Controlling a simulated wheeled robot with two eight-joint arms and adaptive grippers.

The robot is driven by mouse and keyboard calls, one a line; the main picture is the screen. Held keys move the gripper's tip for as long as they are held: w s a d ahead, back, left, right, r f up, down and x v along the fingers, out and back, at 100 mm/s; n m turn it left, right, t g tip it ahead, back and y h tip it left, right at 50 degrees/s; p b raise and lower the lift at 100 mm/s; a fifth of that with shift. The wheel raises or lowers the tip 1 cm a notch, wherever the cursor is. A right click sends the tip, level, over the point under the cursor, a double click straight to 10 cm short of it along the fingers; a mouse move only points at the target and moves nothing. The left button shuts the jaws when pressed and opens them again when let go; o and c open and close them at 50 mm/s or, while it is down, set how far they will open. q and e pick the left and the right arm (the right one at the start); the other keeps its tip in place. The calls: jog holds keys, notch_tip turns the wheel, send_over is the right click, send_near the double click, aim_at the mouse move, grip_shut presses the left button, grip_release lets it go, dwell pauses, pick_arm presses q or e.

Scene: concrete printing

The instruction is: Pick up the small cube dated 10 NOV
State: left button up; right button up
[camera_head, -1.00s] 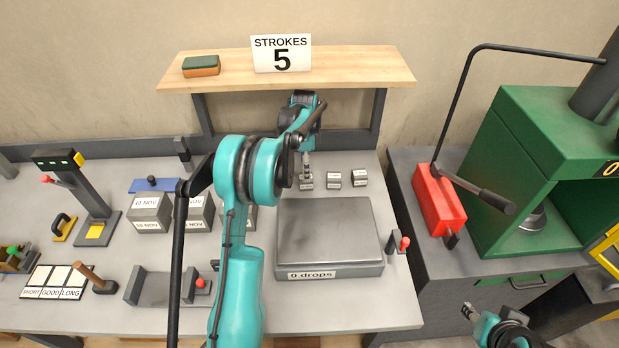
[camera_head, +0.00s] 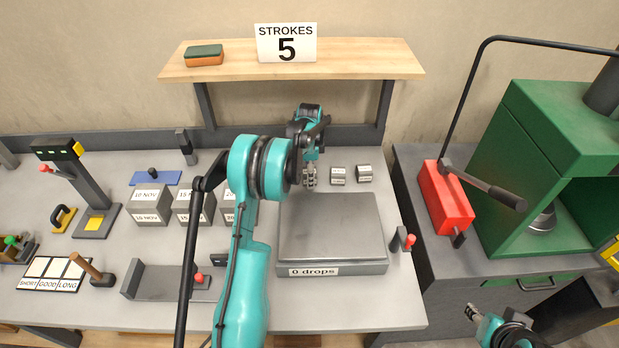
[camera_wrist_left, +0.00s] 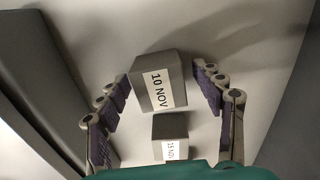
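The small grey cube labelled 10 NOV (camera_wrist_left: 158,84) stands between the two fingers of my left gripper (camera_wrist_left: 164,78) in the left wrist view. The fingers are spread, with gaps showing on both sides of the cube. A second small cube, labelled 15 NOV (camera_wrist_left: 170,136), is close beside it; it appears to be the head view's middle small cube (camera_head: 338,176). In the head view my left gripper (camera_head: 309,180) points down at the left end of the small-cube row and hides the cube there. My right gripper (camera_head: 471,313) is low at the right, too small to read.
A third small cube (camera_head: 364,174) stands at the row's right end. A grey slab marked 0 drops (camera_head: 330,230) lies just in front. Large dated blocks (camera_head: 149,205) stand left. A wooden shelf (camera_head: 350,60) spans behind. A red box (camera_head: 446,197) stands right.

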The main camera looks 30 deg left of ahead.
pick_arm(q)
jog(key=c, duration=1.4)
jog(key=shift+c, duration=0.2)
jog(key=shift+r, duration=0.15)
